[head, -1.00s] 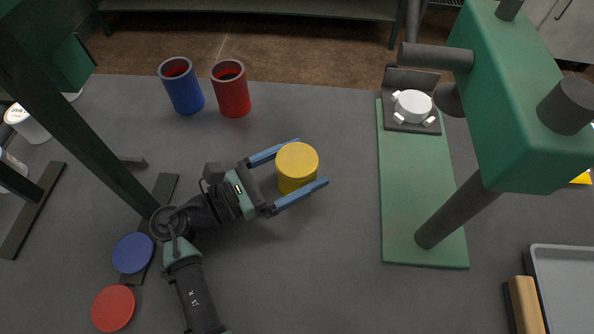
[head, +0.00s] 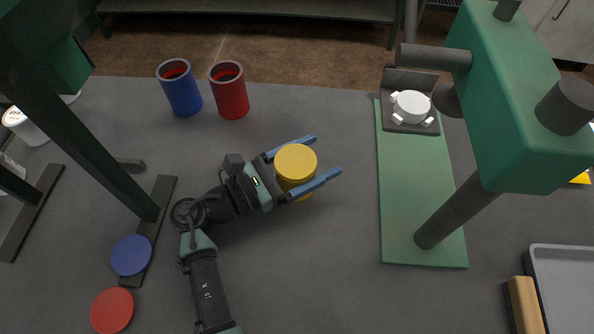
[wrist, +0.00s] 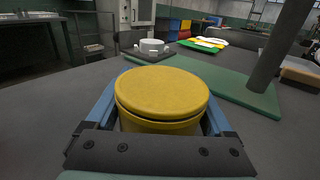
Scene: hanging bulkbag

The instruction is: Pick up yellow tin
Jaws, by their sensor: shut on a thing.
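The yellow tin (head: 296,162) stands upright on the grey table, near the middle of the head view. My gripper (head: 328,157) has its two blue fingers on either side of the tin, shut on it, with the fingertips reaching past it. In the wrist view the tin's round yellow lid (wrist: 162,92) fills the space between the fingers, close to the palm. The lower part of the tin is hidden by the fingers and palm.
A blue cup (head: 181,88) and a red cup (head: 230,91) stand behind the tin. A green press (head: 424,190) stands to the right, with a white part (head: 411,106) at its back. A blue disc (head: 131,255) and a red disc (head: 112,310) lie at front left.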

